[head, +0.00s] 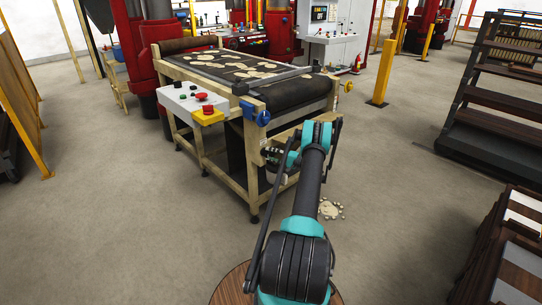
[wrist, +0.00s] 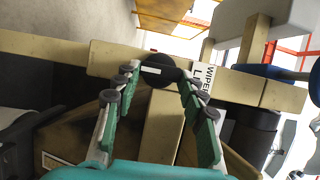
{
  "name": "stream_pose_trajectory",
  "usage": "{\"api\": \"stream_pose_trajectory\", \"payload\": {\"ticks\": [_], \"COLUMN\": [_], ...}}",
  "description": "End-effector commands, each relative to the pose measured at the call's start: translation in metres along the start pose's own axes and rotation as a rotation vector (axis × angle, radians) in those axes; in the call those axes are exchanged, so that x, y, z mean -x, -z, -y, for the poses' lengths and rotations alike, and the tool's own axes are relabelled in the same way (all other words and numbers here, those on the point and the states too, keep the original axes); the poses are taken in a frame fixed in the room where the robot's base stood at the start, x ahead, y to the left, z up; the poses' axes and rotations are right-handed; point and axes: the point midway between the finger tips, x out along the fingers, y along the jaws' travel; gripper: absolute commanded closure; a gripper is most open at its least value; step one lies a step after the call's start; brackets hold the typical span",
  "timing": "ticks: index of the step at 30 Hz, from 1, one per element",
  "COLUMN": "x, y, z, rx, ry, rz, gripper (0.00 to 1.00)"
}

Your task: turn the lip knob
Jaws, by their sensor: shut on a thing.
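The lip knob (wrist: 152,71) is a round black knob with a white stripe, on a pale beam of the machine in the wrist view. A white label (wrist: 208,79) beside it reads "WIPER L…", the rest covered. My gripper (wrist: 158,77) has its green fingers on either side of the knob, shut on it, with the fingertips at its edges. In the head view my gripper (head: 281,154) is at the near right end of the belt machine, low on its frame. The knob is hidden there.
The belt machine (head: 297,128) carries pale patches on its dark belt. Pale lumps (head: 331,209) lie on the floor. Open floor surrounds the machine.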

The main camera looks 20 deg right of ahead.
Motion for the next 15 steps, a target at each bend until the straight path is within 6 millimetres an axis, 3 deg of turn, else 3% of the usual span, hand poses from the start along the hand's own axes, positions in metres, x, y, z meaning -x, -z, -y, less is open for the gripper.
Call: {"api": "stream_pose_trajectory", "payload": {"ticks": [10,11,15], "x": [0.0012,0.0012,0.0009], "y": [0.0009,0.0009,0.0007], "z": [-0.0007,-0.0007,-0.0005], "rx": [-0.001,-0.001,-0.001], "ry": [-0.001,-0.001,-0.001], "rz": [-0.003,-0.003,-0.003], "gripper": [0.88,0.57,0.39]}}
